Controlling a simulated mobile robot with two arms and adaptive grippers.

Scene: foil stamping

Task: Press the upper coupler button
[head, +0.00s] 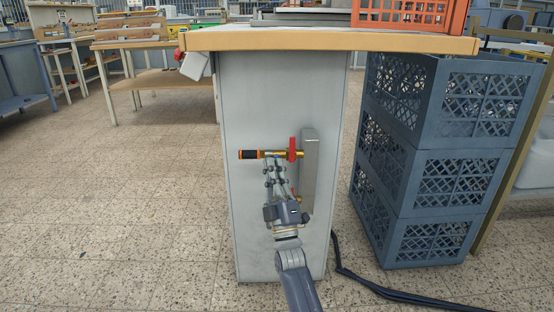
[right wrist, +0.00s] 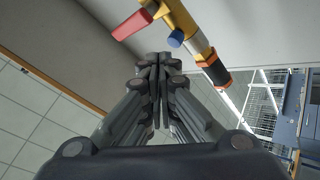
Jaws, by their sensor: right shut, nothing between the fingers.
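The upper coupler (head: 281,154) is a brass fitting with a red lever (head: 292,148) and a black and orange end (head: 248,154). It sits on a grey bracket on the side of the grey cabinet. In the right wrist view the coupler (right wrist: 181,24) shows a blue button (right wrist: 175,39). My right gripper (head: 272,159) is shut and empty, its tips just below the coupler in the head view. In the right wrist view the fingertips (right wrist: 158,60) are a little below and left of the button, seemingly apart from it. My left gripper is not in view.
The grey bracket (head: 309,170) stands right of my gripper, with a lower brass fitting (head: 297,198) partly hidden. A wood-edged worktop (head: 330,42) overhangs the cabinet (head: 240,230). Stacked blue-grey crates (head: 432,185) stand right, and a black hose (head: 385,291) lies on the floor.

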